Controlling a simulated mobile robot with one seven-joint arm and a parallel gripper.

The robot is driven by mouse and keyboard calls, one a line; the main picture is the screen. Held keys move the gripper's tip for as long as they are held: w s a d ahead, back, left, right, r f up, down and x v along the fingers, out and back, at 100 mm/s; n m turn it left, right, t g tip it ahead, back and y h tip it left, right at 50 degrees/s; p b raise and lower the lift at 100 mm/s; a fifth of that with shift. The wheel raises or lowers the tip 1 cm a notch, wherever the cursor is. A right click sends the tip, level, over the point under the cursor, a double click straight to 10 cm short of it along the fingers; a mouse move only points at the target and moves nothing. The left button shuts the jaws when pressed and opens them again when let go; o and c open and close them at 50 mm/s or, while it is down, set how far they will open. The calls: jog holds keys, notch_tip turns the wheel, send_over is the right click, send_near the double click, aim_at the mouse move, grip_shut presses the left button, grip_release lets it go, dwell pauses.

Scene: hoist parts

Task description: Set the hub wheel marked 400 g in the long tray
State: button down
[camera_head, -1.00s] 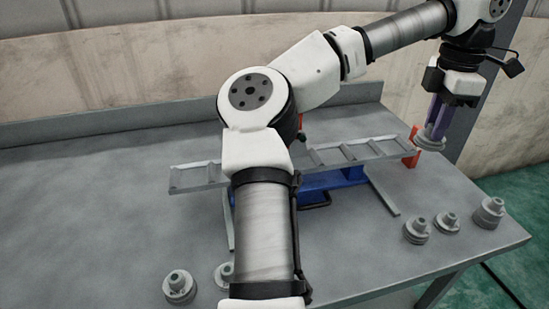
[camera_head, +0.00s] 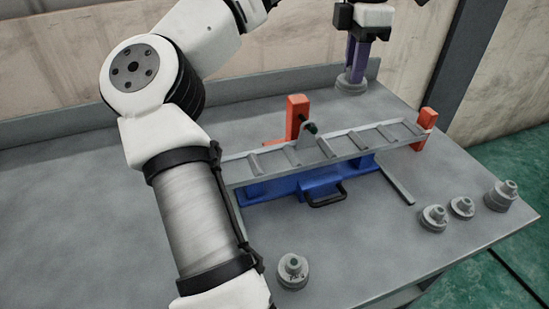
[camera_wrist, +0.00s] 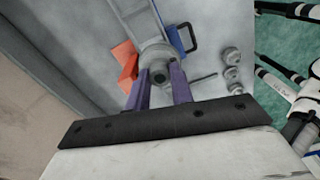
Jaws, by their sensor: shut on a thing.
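My gripper (camera_head: 354,68) is shut on a grey stepped hub wheel (camera_head: 351,84), which hangs upright below the fingers beyond the long tray, towards the back of the bench. In the wrist view the held wheel (camera_wrist: 157,62) sits between the purple fingertips (camera_wrist: 160,78). I cannot read any mark on it, nor tell its exact height above the bench. The long tray (camera_head: 345,143) is a grey channel with cross dividers, running over a blue base (camera_head: 310,182).
Loose hub wheels stand on the bench: three at the right (camera_head: 433,218) (camera_head: 462,207) (camera_head: 501,195) and one at the front (camera_head: 293,270). Orange posts stand behind the tray (camera_head: 296,117) and at its right end (camera_head: 426,122). The bench between tray and back ledge is clear.

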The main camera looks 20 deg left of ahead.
jog(key=s+a+r+n, duration=0.25)
jog(key=s+a, duration=0.25)
jog(key=a, duration=0.8)
jog(key=shift+s+f+p, duration=0.15)
jog(key=shift+f+p, duration=0.4)
jog(key=shift+f, duration=9.1)
jog(key=shift+f, duration=0.25)
jog(key=c, duration=1.2)
grip_release()
jog(key=shift+r, duration=0.1)
jog(key=shift+c, duration=0.2)
jog(key=shift+r, duration=0.1)
notch_tip(320, 180, up, 12)
jog(key=shift+b, duration=0.35)
